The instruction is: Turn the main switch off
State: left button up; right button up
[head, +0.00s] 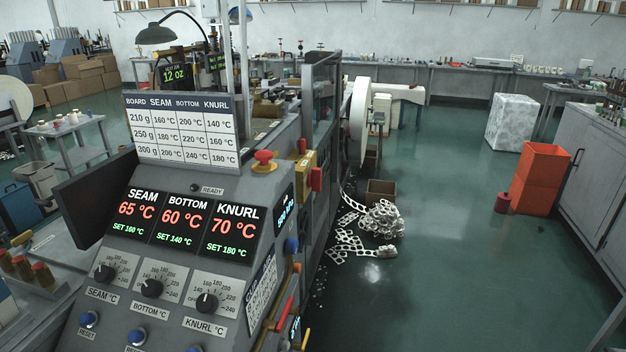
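A machine control panel (150,255) fills the lower left of the head view. On the machine's right side, behind the panel, is a yellow box (300,160) with a red handle (316,179); this looks like the main switch. The handle appears upright, but I cannot read its on or off marking. A red mushroom button (264,157) stands on the panel's top edge. Red digits on the temperature displays (189,218) read 65, 60 and 70 °C. Neither of my grippers is in view.
Three black knobs and blue buttons sit low on the panel. Levers with red and orange grips (285,312) stick out along its right side. Punched paper scrap (372,225) lies beside the machine.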

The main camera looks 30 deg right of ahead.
aim_at(314, 177)
jog(key=i+l+u, duration=0.15)
jog(key=l+u, duration=0.25)
jog(key=i+l+u, duration=0.1)
jog(key=l+u, duration=0.85)
jog(key=l, duration=0.4)
jog(key=k+l, duration=0.1)
jog(key=l, duration=0.45)
jog(key=l+u, duration=0.15)
jog(key=l, duration=0.35)
jog(key=k+l+u, duration=0.1)
jog(key=l, duration=0.4)
jog(key=k+l, duration=0.1)
jog(key=l, duration=0.4)
jog(key=u, duration=0.05)
